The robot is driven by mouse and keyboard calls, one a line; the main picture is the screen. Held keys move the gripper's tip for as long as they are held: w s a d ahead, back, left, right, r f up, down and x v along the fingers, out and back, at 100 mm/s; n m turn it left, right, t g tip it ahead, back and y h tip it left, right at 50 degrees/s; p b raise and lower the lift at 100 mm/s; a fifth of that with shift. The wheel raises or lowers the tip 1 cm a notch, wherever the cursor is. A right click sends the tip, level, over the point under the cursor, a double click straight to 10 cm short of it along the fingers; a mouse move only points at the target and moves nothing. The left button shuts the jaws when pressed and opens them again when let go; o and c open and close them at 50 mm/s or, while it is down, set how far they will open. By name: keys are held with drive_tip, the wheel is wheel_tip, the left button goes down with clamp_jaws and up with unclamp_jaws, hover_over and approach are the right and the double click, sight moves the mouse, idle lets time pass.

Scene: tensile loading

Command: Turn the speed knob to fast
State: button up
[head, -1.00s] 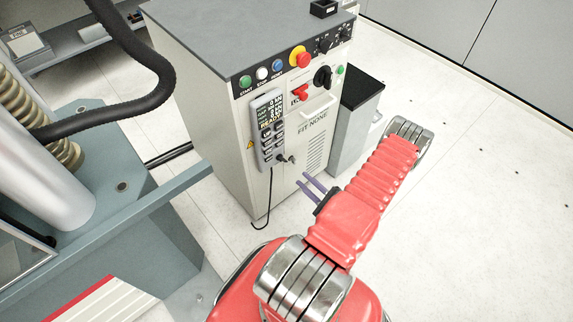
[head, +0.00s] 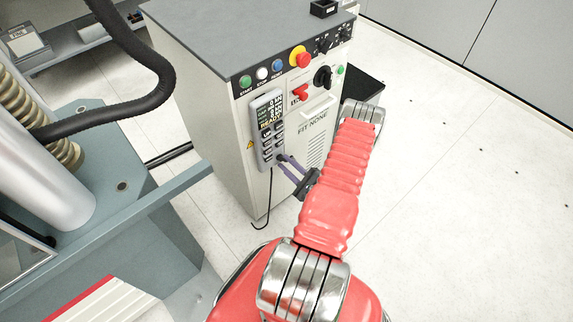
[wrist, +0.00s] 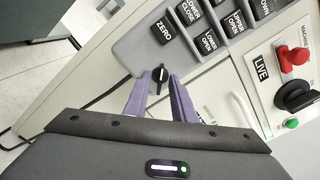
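A small black knob with a pale pointer line (wrist: 160,75) sits at the lower end of the grey hand control panel, near the ZERO button, in the wrist view. No speed markings are legible around it. My gripper (wrist: 158,80) has two purple fingers, one on each side of the knob, with gaps visible, so it is open. In the head view my gripper (head: 281,159) is at the lower end of the control panel (head: 268,130), where its fingers hide the knob.
The grey cabinet (head: 215,130) carries several coloured buttons, a red-and-yellow stop button (head: 301,57), a red switch (head: 300,94) and a large black rotary switch (head: 322,77). A black cable hangs below the panel. A blue-grey machine base (head: 130,170) stands left. Floor at right is clear.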

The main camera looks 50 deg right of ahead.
drive_tip(key=shift+w, duration=0.2)
drive_tip(key=shift+c, duration=0.3)
clamp_jaws()
